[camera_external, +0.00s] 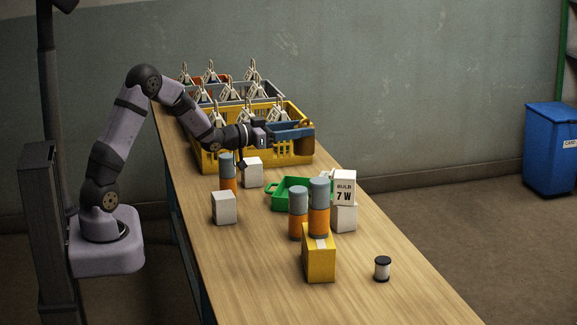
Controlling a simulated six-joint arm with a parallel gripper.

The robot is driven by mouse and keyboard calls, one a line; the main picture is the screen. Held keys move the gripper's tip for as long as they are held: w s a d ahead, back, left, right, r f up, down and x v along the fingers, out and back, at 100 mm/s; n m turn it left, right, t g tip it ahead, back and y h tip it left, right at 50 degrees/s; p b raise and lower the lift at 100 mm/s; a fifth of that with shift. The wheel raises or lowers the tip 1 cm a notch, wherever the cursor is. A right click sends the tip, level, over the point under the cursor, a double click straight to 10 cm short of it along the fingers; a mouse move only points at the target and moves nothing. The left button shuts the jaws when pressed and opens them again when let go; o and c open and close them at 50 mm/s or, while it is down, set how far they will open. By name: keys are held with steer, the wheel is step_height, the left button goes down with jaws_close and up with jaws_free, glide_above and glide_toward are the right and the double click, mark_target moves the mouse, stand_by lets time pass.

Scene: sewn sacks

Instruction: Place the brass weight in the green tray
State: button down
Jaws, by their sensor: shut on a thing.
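My gripper (303,130) is above the right end of the yellow crate, its long blue-grey fingers pointing right. It is shut on a dark brass-brown piece, the brass weight (306,146), which shows at the fingertips in front of the crate's right side. The weight's full shape is partly hidden by the fingers. The green tray (283,203) lies on the table below the gripper, towards the camera. Its right part is hidden behind the orange-and-grey cylinders and white boxes.
Two orange-and-grey cylinders (298,222), a yellow box (319,262) and a white bulb box (344,190) crowd the tray's near and right sides. White boxes (223,208) stand left. Crates (210,156) with tagged sacks fill the back. A small dark-capped jar (382,268) stands front right.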

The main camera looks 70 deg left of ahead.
steer(key=s+a+f+n+y, duration=0.1)
steer(key=a+f+n+y, duration=0.1)
steer(key=f, duration=0.6)
steer(key=shift+s+a+f+g+y+p, duration=0.3)
steer(key=shift+a+y, duration=0.5)
steer(key=shift+a, duration=0.4)
step_height(320, 180, down, 4)
steer(key=shift+f+p, duration=0.1)
steer(key=shift+p, duration=0.2)
steer(key=shift+f+b, duration=0.6)
steer(key=shift+b, duration=0.15)
steer(key=c, duration=1.1)
jaws_free()
steer(key=shift+s+f, duration=0.1)
steer(key=shift+f, duration=0.4)
steer(key=shift+o, duration=1.3)
steer(key=shift+s+d+r, duration=0.1)
